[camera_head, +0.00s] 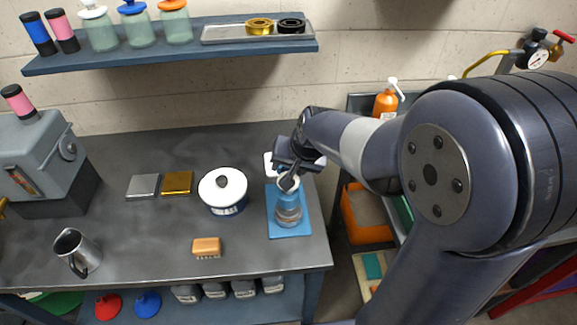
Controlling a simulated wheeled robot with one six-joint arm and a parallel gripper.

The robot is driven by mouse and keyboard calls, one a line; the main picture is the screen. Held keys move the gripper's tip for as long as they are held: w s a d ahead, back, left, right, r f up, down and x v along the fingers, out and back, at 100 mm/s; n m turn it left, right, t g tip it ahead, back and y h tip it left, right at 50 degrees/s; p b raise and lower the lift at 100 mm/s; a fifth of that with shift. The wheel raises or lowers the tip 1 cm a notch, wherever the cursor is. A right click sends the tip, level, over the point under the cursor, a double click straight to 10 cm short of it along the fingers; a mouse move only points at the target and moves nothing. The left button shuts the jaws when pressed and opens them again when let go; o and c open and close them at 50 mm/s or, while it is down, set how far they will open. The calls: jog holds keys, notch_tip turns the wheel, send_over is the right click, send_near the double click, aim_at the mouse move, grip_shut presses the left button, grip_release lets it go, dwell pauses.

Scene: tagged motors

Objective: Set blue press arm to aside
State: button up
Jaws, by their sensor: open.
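The blue press stands near the right end of the workbench. Its flat blue base (290,233) is in plain view, with a grey, rounded piece (289,213) standing on it. My gripper (288,180) is above the back part of the base, and my arm reaches in from the right. The gripper is open. It hides most of the upper press, so I cannot tell the press arm's position or whether the fingers touch it. A small white part shows just left of the gripper.
A white lidded pot (222,191) stands left of the press, with an orange brush (207,247) in front. Silver (143,186) and gold (177,183) plates, a metal jug (76,251) and a grey machine (42,160) are further left. A shelf (110,62) hangs above.

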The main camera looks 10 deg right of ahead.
jog(key=shift+w+f, duration=0.1)
jog(key=shift+f, duration=0.15)
jog(key=shift+c, duration=0.5)
grip_shut()
